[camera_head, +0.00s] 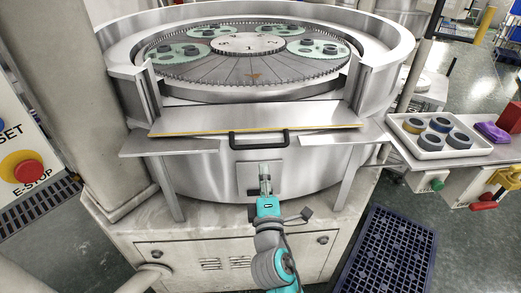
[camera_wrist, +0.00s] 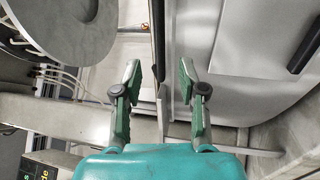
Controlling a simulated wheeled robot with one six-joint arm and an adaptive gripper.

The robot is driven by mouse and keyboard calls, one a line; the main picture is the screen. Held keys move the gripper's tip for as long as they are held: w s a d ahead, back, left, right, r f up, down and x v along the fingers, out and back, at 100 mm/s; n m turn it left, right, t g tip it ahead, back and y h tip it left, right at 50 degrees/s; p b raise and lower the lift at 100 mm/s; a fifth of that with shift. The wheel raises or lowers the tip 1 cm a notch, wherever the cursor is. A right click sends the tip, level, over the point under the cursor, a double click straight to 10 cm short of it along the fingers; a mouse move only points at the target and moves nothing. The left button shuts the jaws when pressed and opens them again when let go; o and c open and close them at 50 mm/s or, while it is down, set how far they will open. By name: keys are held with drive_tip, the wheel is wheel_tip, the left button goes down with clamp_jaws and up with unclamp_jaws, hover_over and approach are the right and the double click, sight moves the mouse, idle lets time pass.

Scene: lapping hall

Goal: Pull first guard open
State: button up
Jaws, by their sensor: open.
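The guard is a flat metal panel (camera_head: 255,118) with a yellow front edge, lying across the front opening of the round lapping machine. A black bar handle (camera_head: 258,138) is at its front, near the middle. I take this panel to be the first guard; no label shows. My gripper (camera_head: 265,172) is below the handle in the head view, apart from it, in front of the machine's curved wall. In the wrist view my gripper (camera_wrist: 160,78) is open, with a thin upright edge seen between its fingers. A dark bar (camera_wrist: 306,48) shows at the right there; I cannot tell if it is the handle.
The lapping plate (camera_head: 250,75) holds green carriers with dark round parts. A white tray (camera_head: 440,137) with several rings stands on the right side bench, beside a purple cloth (camera_head: 491,132). A blue slotted mat (camera_head: 388,255) lies at lower right. An E-stop (camera_head: 24,168) is at left.

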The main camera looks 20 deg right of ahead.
drive_tip(key=x, duration=0.9)
drive_tip(key=shift+w, duration=0.15)
drive_tip(key=shift+c, duration=0.2)
clamp_jaws()
drive_tip(key=shift+r, duration=0.1)
